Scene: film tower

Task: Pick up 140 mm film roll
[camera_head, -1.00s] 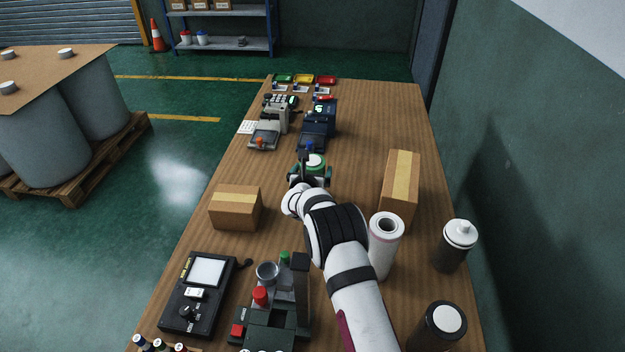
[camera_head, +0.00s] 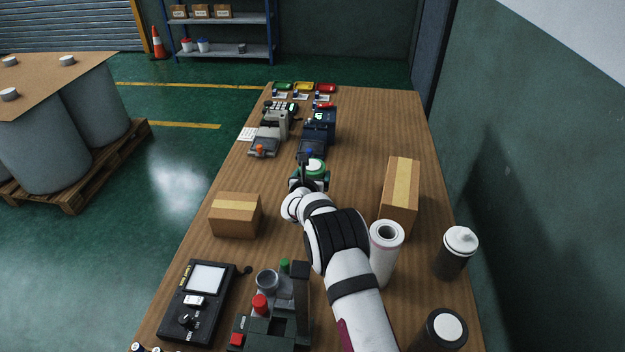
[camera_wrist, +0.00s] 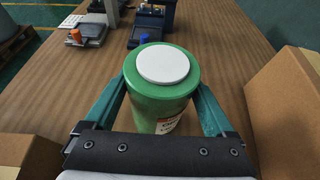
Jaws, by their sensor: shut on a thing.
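A green roll (camera_wrist: 161,103) with a white round cap and a partly hidden white label stands upright in the wrist view. It also shows in the head view (camera_head: 316,167), at mid-table beyond my arm. My gripper (camera_wrist: 160,92) is shut on it, with one teal finger against each side. In the head view my gripper (camera_head: 309,179) covers its lower part. I cannot read a size on the label. Whether its base touches the table is hidden.
Cardboard boxes stand left (camera_head: 235,215) and right (camera_head: 400,195) of my gripper. A white roll (camera_head: 386,250) stands close beside my arm. Grey and blue devices (camera_head: 319,125) stand beyond the green roll. A dark bottle with a white cap (camera_head: 457,250) is at the right edge.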

